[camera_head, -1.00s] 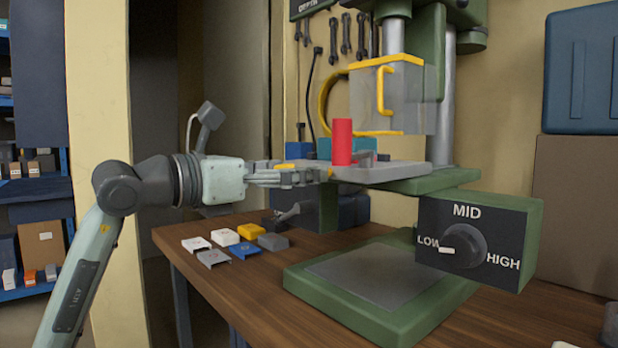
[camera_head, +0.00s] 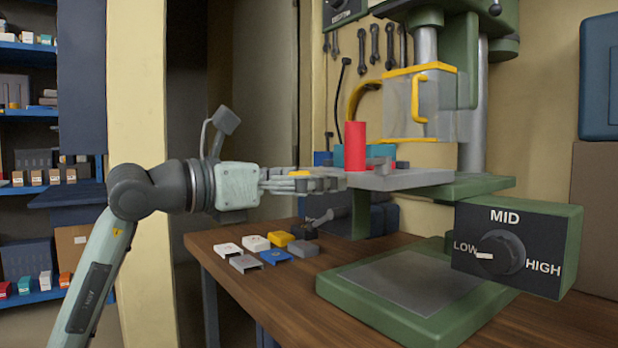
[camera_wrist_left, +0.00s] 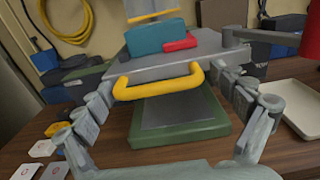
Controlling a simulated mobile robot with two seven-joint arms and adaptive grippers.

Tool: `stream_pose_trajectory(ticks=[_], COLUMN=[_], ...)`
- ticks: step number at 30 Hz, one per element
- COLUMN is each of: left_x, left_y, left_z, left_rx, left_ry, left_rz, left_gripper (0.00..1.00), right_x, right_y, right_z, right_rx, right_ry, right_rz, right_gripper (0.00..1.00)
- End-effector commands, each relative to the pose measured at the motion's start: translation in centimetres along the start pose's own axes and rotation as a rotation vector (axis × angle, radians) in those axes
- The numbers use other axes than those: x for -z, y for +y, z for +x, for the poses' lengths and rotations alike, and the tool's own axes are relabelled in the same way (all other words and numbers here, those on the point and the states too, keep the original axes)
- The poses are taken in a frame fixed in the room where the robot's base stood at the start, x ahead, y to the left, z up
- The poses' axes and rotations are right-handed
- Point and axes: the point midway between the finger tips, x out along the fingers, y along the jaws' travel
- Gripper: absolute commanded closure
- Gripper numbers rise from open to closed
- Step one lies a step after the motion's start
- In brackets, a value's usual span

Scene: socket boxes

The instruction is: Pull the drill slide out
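The drill slide (camera_head: 405,179) is a flat grey plate above the green drill table (camera_head: 480,187). It carries a teal block (camera_head: 380,151) with a red piece. Its left part sticks out past the drill table. In the left wrist view the slide (camera_wrist_left: 180,52) has a yellow U-shaped handle (camera_wrist_left: 160,84) facing me. My left gripper (camera_head: 335,180) is at the slide's left end. Exact contact is hard to see. My right gripper is not in view.
A red cylinder (camera_head: 355,146) stands near the slide's left end. A clear guard with a yellow handle (camera_head: 420,99) hangs above. The speed dial box (camera_head: 510,251) is at the front right. Several small coloured covers (camera_head: 274,257) lie on the wooden bench (camera_head: 260,290).

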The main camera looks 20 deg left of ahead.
Motion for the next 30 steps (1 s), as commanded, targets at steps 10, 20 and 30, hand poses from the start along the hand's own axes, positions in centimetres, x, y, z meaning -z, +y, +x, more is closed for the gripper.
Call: stream_pose_trajectory(ticks=[10,20,30], left_x=[0.0,0.1,0.0], left_y=[0.2,0.1,0.0], left_z=[-1.6,-8.5,-11.9], left_rx=[-0.005,-0.005,-0.001], left_ry=[-0.001,0.001,0.0], left_rz=[0.001,0.0,0.0], left_gripper=[0.04,0.04,0.04], right_x=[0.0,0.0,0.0], right_y=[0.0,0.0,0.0], right_z=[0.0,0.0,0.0], right_rx=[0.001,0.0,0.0], right_ry=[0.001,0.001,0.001], right_rz=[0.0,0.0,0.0], right_gripper=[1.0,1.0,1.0])
